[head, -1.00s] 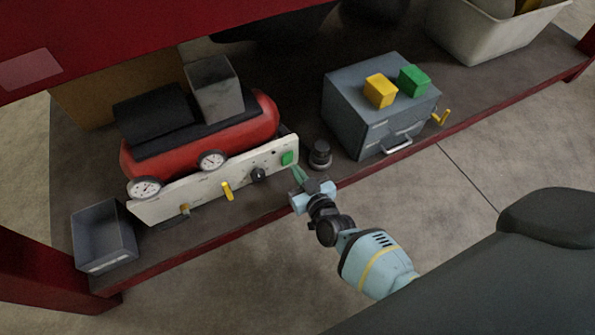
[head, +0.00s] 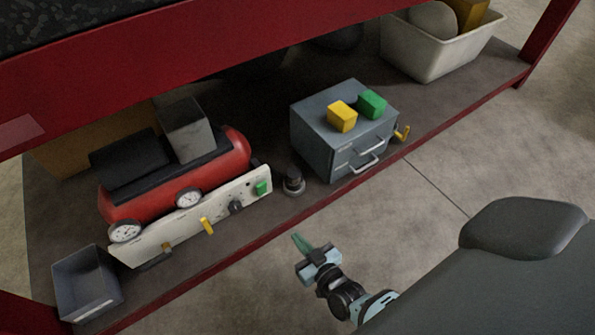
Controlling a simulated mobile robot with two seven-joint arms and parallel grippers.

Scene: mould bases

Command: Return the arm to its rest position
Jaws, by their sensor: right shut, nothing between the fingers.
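My right gripper (head: 303,246) shows at the lower middle of the head view, its green fingertips together and empty. It is over the bare floor in front of the shelf's red front edge, apart from everything on the shelf. The arm behind it runs down to the bottom of the picture. My left gripper is not in the picture.
The low shelf (head: 240,233) bears a red compressor (head: 236,152) with a white panel (head: 225,208), a grey drawer box (head: 308,130) with yellow (head: 342,117) and green (head: 372,103) blocks on top, a grey bin (head: 88,284) and a white tub (head: 425,60). The floor at right is clear.

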